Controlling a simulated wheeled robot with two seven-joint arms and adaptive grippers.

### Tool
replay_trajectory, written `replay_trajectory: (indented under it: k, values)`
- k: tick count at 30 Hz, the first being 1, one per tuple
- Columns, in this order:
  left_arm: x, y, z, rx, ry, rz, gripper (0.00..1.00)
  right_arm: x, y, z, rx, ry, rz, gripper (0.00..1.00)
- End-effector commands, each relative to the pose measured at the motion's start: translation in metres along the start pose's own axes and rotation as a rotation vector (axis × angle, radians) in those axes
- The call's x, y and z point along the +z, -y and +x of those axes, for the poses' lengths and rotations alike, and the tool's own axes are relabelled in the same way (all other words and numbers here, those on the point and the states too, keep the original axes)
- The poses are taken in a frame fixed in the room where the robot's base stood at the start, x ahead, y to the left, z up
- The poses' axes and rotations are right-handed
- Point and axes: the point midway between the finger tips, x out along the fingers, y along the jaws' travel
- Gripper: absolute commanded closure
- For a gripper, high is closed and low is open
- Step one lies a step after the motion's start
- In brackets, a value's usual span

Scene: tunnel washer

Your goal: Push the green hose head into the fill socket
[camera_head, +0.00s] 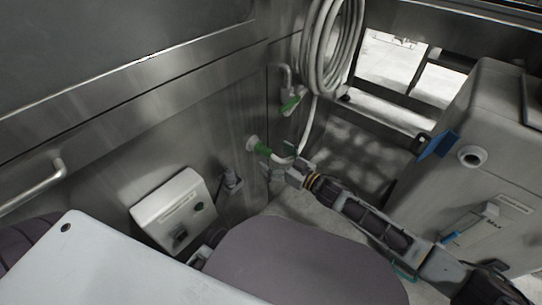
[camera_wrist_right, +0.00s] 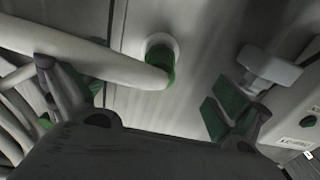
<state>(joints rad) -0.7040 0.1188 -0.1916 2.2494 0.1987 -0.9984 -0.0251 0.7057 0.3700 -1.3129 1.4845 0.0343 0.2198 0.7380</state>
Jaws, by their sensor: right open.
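The green hose head (camera_head: 263,150) is at the pale round fill socket (camera_head: 252,143) on the steel wall, on the end of a white hose (camera_head: 281,160). In the right wrist view the green head (camera_wrist_right: 167,66) meets the white socket ring (camera_wrist_right: 160,42); how deep it sits I cannot tell. The hose (camera_wrist_right: 110,64) runs in from the left, past the left fingertip. My right gripper (camera_head: 299,169) is close to the hose, just right of and below the head. Its green-padded fingers (camera_wrist_right: 152,100) are spread apart, with nothing clamped between them. My left gripper is not visible.
The coiled white hose (camera_head: 330,45) hangs above, beside a green-handled valve (camera_head: 291,104). A grey knob fitting (camera_head: 232,180) and a white control box (camera_head: 174,211) are on the wall to the left. A large grey container (camera_head: 487,140) stands at the right.

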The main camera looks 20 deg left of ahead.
Motion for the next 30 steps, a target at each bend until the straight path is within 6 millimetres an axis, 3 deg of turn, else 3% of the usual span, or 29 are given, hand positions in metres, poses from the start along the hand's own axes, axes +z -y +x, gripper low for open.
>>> replay_trajectory:
  k: [7,19,30]
  values:
    - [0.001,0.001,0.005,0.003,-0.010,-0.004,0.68,0.000,0.000,0.012,0.000,0.000,0.000,0.00]
    - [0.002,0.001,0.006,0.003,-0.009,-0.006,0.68,0.000,0.000,0.015,0.000,0.000,0.000,0.00]
    - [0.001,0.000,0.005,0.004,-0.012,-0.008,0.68,0.000,0.000,0.014,0.000,0.000,0.000,0.46]
